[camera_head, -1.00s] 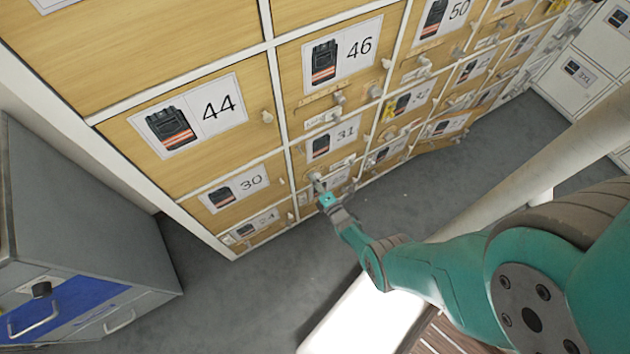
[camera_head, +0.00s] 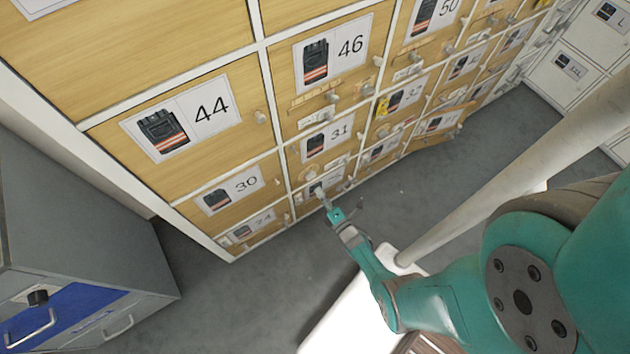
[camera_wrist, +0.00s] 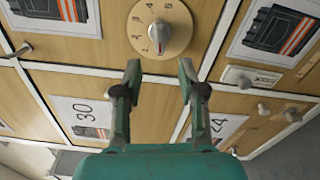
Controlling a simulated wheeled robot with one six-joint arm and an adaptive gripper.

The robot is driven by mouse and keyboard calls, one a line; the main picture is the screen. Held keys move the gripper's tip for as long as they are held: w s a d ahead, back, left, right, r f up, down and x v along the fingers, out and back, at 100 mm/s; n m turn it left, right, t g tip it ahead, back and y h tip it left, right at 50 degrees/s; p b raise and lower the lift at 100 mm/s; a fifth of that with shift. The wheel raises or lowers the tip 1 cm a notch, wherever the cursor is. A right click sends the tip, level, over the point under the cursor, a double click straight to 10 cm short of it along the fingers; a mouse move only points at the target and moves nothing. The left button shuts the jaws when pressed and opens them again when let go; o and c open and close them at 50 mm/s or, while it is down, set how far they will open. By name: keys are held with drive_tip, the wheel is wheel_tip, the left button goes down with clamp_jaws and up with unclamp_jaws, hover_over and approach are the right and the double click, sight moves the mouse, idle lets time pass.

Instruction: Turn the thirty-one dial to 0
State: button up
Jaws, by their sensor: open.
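The thirty-one door carries a label (camera_head: 327,141) with the number 31 and a picture of a dark vest. Its round dial (camera_head: 310,173) sits below and left of that label. In the wrist view the dial (camera_wrist: 160,28) is a beige disc with numbers around a grey knob, near the top centre. In the head view my gripper (camera_head: 322,192) is close to the locker front.
The 30 door (camera_head: 237,188) is left of the dial, and the 46 door (camera_head: 335,48) is above. Small knobs and label strips stick out around it. A grey cabinet with a blue drawer (camera_head: 75,305) stands at left. Grey floor (camera_head: 235,300) is clear in front.

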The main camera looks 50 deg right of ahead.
drive_tip(key=v, duration=0.4)
drive_tip(key=shift+s+a, duration=0.1)
drive_tip(key=shift+s, duration=0.15)
idle(0.3)
drive_tip(key=s+a+r+m+g+y, duration=0.1)
drive_tip(key=s+a+r+m+y, duration=0.1)
drive_tip(key=s+a+r+m, duration=0.85)
drive_tip(key=s+a+r+m+y, duration=0.1)
drive_tip(key=s+a+r+m, duration=0.1)
drive_tip(key=r, duration=0.8)
drive_tip(key=s+a+r+m+g+y, duration=0.1)
drive_tip(key=s+r, duration=0.4)
drive_tip(key=r, duration=0.5)
drive_tip(key=s+a+r+m+y, duration=0.1)
drive_tip(key=s+a+r+m, duration=0.2)
drive_tip(key=r, duration=0.8)
drive_tip(key=shift+s+a+g, duration=0.3)
drive_tip(key=shift+s+a, duration=0.1)
